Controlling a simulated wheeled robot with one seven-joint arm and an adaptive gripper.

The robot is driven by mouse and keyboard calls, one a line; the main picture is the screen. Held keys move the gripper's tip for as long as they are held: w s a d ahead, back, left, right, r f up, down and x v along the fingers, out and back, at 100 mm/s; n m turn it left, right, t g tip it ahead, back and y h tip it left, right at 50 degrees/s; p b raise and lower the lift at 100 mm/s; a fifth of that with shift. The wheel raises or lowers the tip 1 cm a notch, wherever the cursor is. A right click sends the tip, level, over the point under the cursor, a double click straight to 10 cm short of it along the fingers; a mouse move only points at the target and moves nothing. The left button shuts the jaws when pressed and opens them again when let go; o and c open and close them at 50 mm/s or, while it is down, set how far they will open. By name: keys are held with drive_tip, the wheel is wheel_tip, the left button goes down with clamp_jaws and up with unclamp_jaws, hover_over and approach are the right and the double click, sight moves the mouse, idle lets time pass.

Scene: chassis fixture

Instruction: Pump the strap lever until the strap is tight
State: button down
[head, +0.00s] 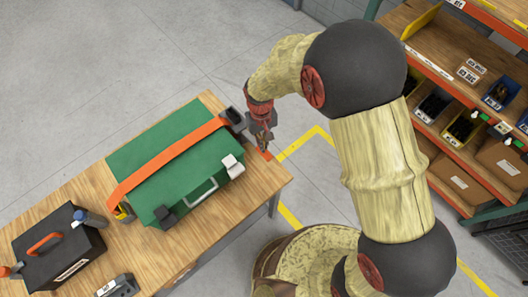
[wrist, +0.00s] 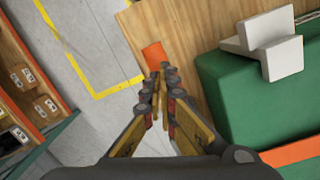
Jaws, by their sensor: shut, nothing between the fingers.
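An orange strap (head: 165,160) runs across the top of a green case (head: 188,165) on a wooden workbench. A dark ratchet-like piece (head: 233,119) sits at the strap's upper right end; I cannot make out its lever clearly. My gripper (head: 264,149) is shut and empty, pointing down beside the case's right end. In the wrist view its fingertips (wrist: 163,70) are together just below a short orange piece (wrist: 154,55) at the bench edge. I cannot tell whether they touch it, or whether it is a lever handle or strap tail. The strap also shows in the wrist view (wrist: 292,152).
A white corner block (head: 233,165) sits on the case's right edge, a dark one (head: 165,216) at its front. A dark toolbox (head: 60,253) and a power strip (head: 119,286) lie at the left. A shelf rack (head: 462,85) with bins stands at the right.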

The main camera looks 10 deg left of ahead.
drive_tip(key=shift+f, duration=0.2)
drive_tip(key=shift+f+b, duration=1.3)
drive_tip(key=shift+f, duration=0.85)
drive_tip(key=shift+w+a+r, duration=0.25)
drive_tip(key=shift+w+a, duration=0.15)
drive_tip(key=shift+w, duration=0.25)
drive_tip(key=shift+w+a+r, duration=0.25)
drive_tip(key=shift+w+a, duration=0.1)
drive_tip(key=shift+w, duration=0.3)
drive_tip(key=shift+r, duration=0.1)
wheel_tip(320, 180, up, 12)
drive_tip(key=w, duration=0.1)
drive_tip(key=shift+a, duration=0.25)
